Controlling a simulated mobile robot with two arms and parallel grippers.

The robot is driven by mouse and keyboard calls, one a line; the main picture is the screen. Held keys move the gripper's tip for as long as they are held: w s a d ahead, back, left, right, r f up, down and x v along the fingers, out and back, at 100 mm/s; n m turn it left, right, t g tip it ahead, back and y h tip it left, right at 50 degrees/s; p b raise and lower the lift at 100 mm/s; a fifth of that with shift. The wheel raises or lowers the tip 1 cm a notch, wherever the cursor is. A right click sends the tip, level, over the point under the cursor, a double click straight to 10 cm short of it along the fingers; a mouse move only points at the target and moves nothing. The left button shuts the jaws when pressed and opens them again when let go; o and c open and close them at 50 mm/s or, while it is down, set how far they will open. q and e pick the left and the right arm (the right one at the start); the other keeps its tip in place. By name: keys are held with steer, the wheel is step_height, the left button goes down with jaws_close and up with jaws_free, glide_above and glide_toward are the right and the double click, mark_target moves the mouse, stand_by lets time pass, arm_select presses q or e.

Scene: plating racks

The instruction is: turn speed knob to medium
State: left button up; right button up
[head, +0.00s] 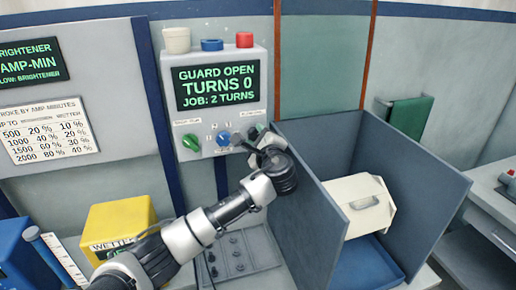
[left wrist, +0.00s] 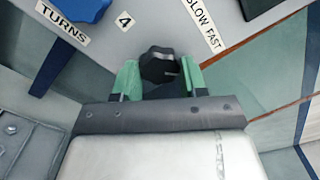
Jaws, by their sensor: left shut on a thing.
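The speed knob (left wrist: 160,62) is black and sits between the two green fingers of my left gripper (left wrist: 160,80) in the left wrist view. The fingers are shut on it. A short light mark shows on the knob's right side. The SLOW FAST label (left wrist: 204,24) is above and to the right of it. In the head view my left gripper (head: 256,138) reaches the lower right corner of the grey control panel (head: 212,62) and hides most of the knob there. My right gripper is not in view.
A blue knob (head: 222,138) and a green knob (head: 191,142) are left of my gripper on the panel. The screen (head: 217,80) reads guard open, turns 0, job 2 turns. A grey-walled enclosure (head: 420,165) holding a cream barrel (head: 362,203) stands close on the right.

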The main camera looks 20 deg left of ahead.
arm_select(q)
steer(key=n+b, duration=0.8)
steer(key=n, duration=0.1)
steer(key=shift+n, duration=0.3)
steer(key=shift+b, duration=0.3)
steer(key=o, duration=0.9)
steer(key=shift+r, duration=0.15)
steer(key=b+v, duration=0.2)
steer(key=v, duration=0.9)
steer(key=shift+w+b, duration=0.1)
steer(key=shift+b, duration=0.2)
